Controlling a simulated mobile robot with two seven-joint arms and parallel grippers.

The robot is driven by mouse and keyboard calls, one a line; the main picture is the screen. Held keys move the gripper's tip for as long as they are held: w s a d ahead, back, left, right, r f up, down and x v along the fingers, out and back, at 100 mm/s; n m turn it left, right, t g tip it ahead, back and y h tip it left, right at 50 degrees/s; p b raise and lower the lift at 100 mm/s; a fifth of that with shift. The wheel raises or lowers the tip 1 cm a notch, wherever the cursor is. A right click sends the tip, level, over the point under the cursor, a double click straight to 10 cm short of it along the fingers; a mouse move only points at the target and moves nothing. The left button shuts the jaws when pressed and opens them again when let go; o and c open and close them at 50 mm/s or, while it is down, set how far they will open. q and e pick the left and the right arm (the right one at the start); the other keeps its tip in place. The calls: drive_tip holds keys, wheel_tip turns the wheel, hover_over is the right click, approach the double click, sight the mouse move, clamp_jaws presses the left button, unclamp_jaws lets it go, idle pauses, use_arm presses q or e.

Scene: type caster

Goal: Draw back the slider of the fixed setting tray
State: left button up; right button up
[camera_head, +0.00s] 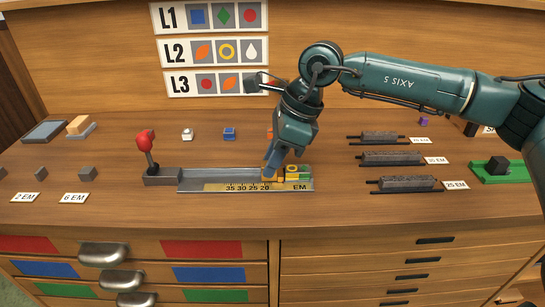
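The setting tray (210,178) is a long grey metal channel on the wooden desk, with a brass scale (240,187) marked 35 to 20 EM along its front. A yellow-orange slider (271,179) sits in it near the 20 mark. Small yellow and green tiles (297,172) lie at the tray's right end, just right of the slider. My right gripper (272,167) points down at the slider from above, its fingertips at or touching it. The arm hides part of the slider, and the gap between the fingers does not show. My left gripper is out of view.
A red-knobbed lever (146,142) stands at the tray's left end. White and blue small blocks (229,134) sit behind the tray. Dark bars on racks (393,158) lie to the right. The tray's channel left of the slider is clear.

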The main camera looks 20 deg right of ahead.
clamp_jaws()
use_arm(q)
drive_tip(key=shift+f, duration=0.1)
use_arm(e)
drive_tip(key=a, duration=0.2)
drive_tip(key=w+a+b, duration=0.1)
drive_tip(key=a, duration=0.2)
drive_tip(key=shift+w+a, duration=0.3)
drive_tip(key=shift+a, duration=0.1)
drive_tip(key=shift+w+a, duration=0.1)
drive_tip(key=shift+a, duration=0.15)
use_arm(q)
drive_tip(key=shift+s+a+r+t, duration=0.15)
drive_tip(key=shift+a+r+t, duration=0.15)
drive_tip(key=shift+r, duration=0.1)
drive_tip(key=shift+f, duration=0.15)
use_arm(e)
drive_tip(key=o, duration=0.5)
unclamp_jaws()
drive_tip(key=shift+o, duration=0.2)
